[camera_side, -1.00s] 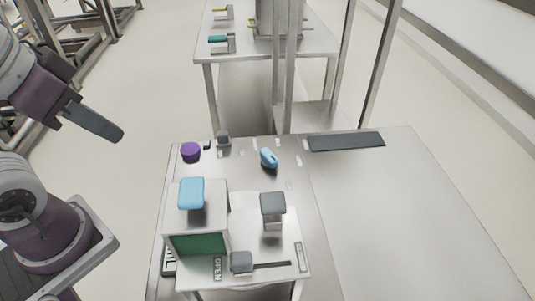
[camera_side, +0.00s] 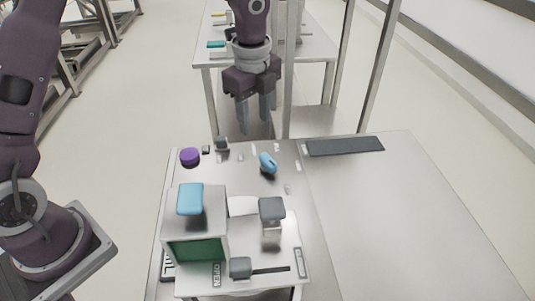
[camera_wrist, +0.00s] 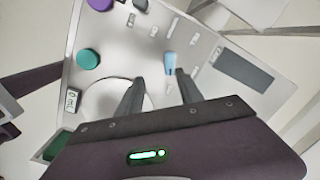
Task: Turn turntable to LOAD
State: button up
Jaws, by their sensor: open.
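A light blue elongated handle (camera_side: 268,162) stands on the metal worktop, with several small pale label plates around it, too small to read. It also shows in the wrist view (camera_wrist: 170,62), beyond and between my fingertips. A pale round disc (camera_wrist: 105,98) shows in the wrist view, partly hidden by my left finger; I cannot tell which part is the turntable, and no LOAD label is legible. My gripper (camera_side: 254,122) is open and empty, fingers pointing down, above and behind the handle in the side view. The wrist view shows both fingers (camera_wrist: 160,78) apart.
A box with a green front (camera_side: 197,249) and light blue top knob (camera_side: 190,198) stands front left. Beside it are a grey-topped post (camera_side: 271,208) and a grey slider (camera_side: 240,267) near an OPEN label. A purple knob (camera_side: 190,157) is behind.

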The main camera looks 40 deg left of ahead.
aim_at(268, 158)
jog(key=w+f+m, duration=0.1)
jog(key=f, duration=0.1)
jog(key=w+f, duration=0.1)
jog(key=f, duration=0.1)
jog(key=w+d+f+m, duration=0.1)
jog(key=f, duration=0.1)
jog(key=shift+f+m+g+h, duration=0.2)
jog(key=shift+m+g+h, duration=0.1)
jog(key=shift+g, duration=0.1)
notch_tip(268, 158, down, 6)
jog(key=shift+f, duration=0.25)
grip_shut()
